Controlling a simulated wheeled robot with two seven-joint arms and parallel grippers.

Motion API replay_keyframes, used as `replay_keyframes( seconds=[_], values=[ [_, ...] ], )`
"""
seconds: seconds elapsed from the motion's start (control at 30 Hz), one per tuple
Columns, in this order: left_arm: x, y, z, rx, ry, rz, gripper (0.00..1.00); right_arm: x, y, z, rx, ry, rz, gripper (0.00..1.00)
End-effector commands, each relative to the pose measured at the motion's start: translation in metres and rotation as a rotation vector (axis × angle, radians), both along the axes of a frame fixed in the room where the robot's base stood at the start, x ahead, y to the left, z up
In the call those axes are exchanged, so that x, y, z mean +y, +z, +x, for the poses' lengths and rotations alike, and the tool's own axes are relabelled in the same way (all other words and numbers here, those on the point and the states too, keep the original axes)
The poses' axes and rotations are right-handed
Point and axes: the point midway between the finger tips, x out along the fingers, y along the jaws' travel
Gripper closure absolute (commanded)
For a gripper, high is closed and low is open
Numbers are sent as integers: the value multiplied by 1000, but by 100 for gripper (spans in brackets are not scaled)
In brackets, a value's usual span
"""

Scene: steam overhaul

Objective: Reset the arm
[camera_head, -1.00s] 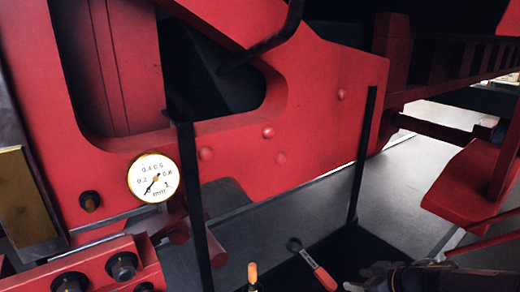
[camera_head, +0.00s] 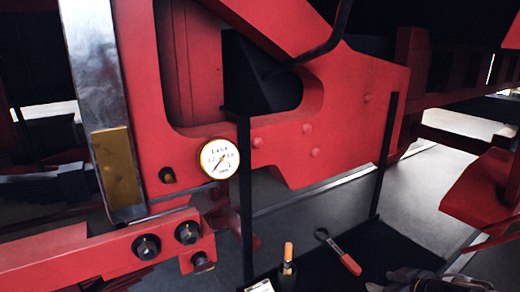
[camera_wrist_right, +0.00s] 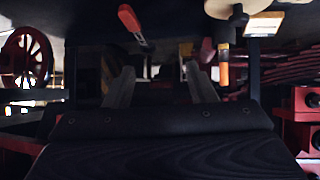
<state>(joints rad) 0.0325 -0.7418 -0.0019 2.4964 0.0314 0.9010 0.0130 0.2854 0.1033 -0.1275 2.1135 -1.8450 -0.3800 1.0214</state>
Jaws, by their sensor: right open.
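My right gripper (camera_head: 425,282) shows only partly at the bottom right edge of the head view, dark and just right of the red-handled wrench. In the right wrist view its two grey fingers (camera_wrist_right: 161,86) stand apart with nothing between them, so it is open and empty. My left gripper is in neither view.
A black tray (camera_head: 378,246) holds a red-handled wrench (camera_head: 340,254), an orange-tipped tool (camera_head: 287,268) and a pale card (camera_head: 260,286). Dark posts (camera_head: 245,200) rise beside it. A white dial gauge (camera_head: 219,159) sits before the red locomotive frame (camera_head: 350,110); a bolted red bar (camera_head: 95,249) is lower left.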

Motion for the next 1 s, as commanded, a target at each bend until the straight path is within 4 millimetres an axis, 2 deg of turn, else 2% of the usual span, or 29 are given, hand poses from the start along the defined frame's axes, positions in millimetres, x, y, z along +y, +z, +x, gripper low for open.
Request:
replay_keyframes(
  seconds=[0.17, 0.33, 0.47, 0.53, 0.67, 0.8, 0.9, 1.0],
  values=[
    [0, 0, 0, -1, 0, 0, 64, -14, 27, -3, -56, -133, -24, 49],
    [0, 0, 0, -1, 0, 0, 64, -31, 51, -20, -78, -301, -38, 49],
    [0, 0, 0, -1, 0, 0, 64, -41, 63, -52, -40, -456, -25, 49],
    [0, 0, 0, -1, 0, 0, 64, -39, 64, -80, 21, -535, 6, 49],
    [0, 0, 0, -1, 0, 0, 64, -12, 50, -140, 200, -595, 108, 49],
    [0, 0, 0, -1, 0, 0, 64, 39, 35, -195, 388, -522, 238, 49],
    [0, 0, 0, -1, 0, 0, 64, 70, 31, -222, 476, -441, 310, 49],
    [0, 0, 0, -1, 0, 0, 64, 90, 30, -238, 525, -381, 355, 49]
  ],
)
